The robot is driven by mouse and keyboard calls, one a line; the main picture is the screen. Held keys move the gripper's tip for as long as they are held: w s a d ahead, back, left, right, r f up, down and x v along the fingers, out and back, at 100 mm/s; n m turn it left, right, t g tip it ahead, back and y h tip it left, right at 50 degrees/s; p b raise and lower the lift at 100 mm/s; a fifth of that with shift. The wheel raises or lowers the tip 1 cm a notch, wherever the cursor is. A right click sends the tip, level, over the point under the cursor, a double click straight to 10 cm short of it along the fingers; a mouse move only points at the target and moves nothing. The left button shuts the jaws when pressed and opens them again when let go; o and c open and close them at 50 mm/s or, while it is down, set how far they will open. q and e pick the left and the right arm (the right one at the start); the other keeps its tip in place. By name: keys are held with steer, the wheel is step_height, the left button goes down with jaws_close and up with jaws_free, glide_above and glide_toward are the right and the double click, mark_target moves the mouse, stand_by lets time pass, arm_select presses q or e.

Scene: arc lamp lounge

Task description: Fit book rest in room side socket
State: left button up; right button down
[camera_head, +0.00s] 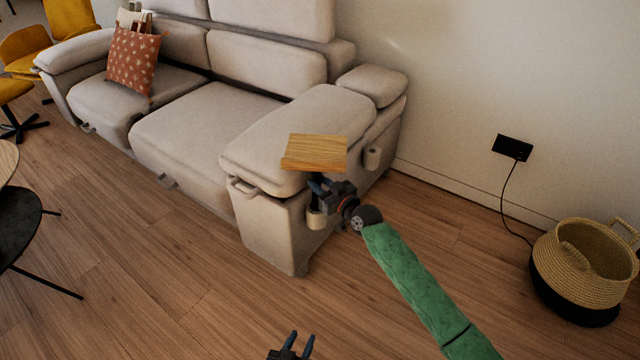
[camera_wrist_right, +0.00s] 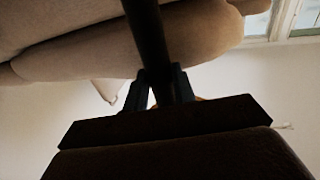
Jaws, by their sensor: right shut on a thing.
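The book rest has a flat wooden board (camera_head: 315,152), which in the head view stands out in front of the sofa's near armrest. My right gripper (camera_head: 320,187) is under the board, shut on the book rest's post. In the right wrist view the dark post (camera_wrist_right: 146,35) runs between the fingers (camera_wrist_right: 158,92). Two cup-like sockets sit on the armrest's outer side: a nearer one (camera_head: 316,219) just below my right gripper, and a farther one (camera_head: 372,158) toward the wall. I cannot tell whether the post's lower end is in a socket. My left gripper (camera_head: 298,338) is open and empty, low over the floor.
The beige sofa (camera_head: 190,125) stands along the wall with an orange cushion (camera_head: 134,60). A woven basket (camera_head: 575,265) is at right near a wall outlet (camera_head: 512,147) and its cord. A dark chair (camera_head: 20,225) is at left. The wooden floor in front is clear.

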steer(key=shift+f, duration=0.15)
steer(key=c, duration=1.4)
jaws_free()
steer(key=o, duration=0.3)
